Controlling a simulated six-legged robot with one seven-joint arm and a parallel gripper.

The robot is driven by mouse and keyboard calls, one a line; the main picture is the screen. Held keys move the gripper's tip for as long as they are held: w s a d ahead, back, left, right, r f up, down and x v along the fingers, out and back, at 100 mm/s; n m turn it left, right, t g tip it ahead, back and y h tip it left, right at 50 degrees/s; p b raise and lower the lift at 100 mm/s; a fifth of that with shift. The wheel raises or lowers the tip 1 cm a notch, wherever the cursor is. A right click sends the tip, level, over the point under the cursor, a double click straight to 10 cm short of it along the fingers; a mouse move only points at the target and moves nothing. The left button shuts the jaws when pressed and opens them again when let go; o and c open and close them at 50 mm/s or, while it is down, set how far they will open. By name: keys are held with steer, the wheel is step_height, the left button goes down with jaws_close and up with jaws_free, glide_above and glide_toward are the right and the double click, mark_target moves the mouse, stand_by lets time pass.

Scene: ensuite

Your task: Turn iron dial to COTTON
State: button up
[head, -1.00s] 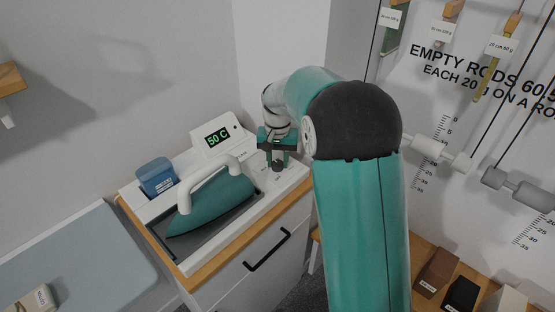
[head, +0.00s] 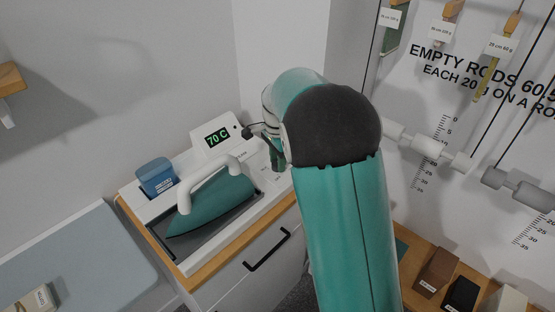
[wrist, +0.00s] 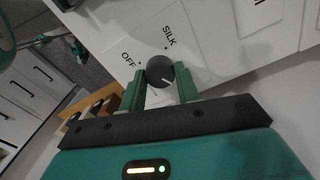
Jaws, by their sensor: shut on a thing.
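The dial (wrist: 158,70) is a round dark knob with a white pointer line, standing on a white panel. In the wrist view it sits between the two teal fingers of my gripper (wrist: 161,87), which is shut on it. The labels SILK and OFF show on the panel beyond the dial; I cannot see a COTTON label. The pointer line slants to the lower right in the wrist view. In the head view the iron (head: 213,203), teal with a white handle, rests in a dark tray. My arm hides the dial there.
A blue container (head: 157,177) stands in the white top left of the iron. The unit has a drawer with a black handle (head: 267,249). A grey ironing board (head: 75,262) lies at left. Rods and weights hang at right, with blocks on a low wooden shelf.

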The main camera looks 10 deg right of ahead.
steer(key=m, duration=1.1)
steer(key=shift+m, duration=1.8)
steer(key=o, duration=1)
step_height(320, 180, up, 14)
steer(key=shift+f, duration=0.1)
